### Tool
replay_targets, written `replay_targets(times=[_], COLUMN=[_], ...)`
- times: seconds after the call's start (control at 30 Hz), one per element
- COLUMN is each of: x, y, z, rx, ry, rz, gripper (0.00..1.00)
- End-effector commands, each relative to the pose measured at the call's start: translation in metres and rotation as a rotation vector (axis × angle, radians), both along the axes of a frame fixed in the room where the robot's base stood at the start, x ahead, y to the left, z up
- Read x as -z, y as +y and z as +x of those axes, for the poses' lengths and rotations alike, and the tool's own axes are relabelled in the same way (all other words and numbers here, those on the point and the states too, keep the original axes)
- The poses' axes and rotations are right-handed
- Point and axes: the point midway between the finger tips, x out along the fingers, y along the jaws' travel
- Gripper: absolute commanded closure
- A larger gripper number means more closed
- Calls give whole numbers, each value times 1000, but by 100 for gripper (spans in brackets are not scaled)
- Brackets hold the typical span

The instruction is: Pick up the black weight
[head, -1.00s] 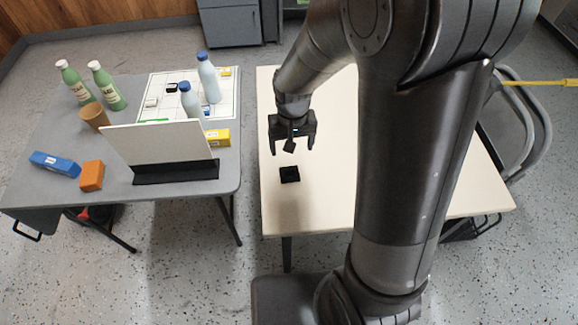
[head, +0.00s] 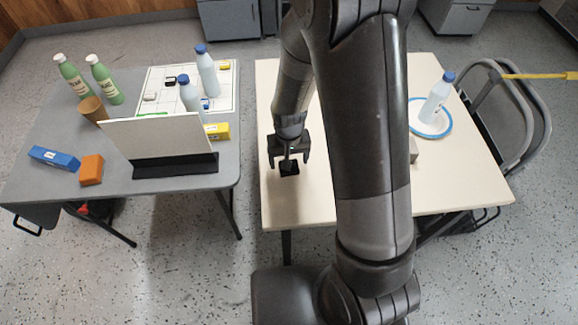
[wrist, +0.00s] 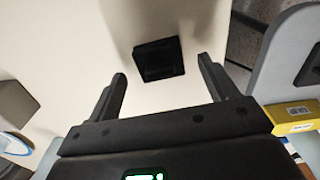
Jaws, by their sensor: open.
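The black weight (head: 289,168) is a small dark square block on the cream table, near its left edge. In the wrist view the weight (wrist: 159,59) lies ahead of the fingertips, roughly centred between them and slightly beyond. My gripper (head: 288,158) is open and empty, pointing down just above and behind the weight. In the wrist view both fingers of my gripper (wrist: 162,68) are spread apart, and neither touches the weight. In the head view the gripper partly overlaps the weight's far edge.
The cream table (head: 300,205) is bare around the weight. A blue-capped bottle (head: 438,98) stands on a blue-rimmed plate (head: 446,128) at right. The grey table (head: 212,190) at left, across a gap, holds a white panel (head: 155,142), bottles and boxes. Folding chairs (head: 535,110) stand at right.

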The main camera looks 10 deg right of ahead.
Motion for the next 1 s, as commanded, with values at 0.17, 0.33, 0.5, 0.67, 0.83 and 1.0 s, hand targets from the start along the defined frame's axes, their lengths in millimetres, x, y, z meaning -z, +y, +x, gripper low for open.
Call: replay_targets(times=[0.17, 0.33, 0.5, 0.67, 0.83, 1.0], x=[16, 19, 18, 18, 18, 18], y=[0, 0, 0, 0, 0, 0], z=[0, 0, 0, 0, 0, 0], rx=[0, 0, 0, 0, 0, 0], ry=[0, -1, -1, -1, -1, -1], rz=[0, 0, 0, 0, 0, 0], gripper=[22, 22, 25, 38, 52, 66])
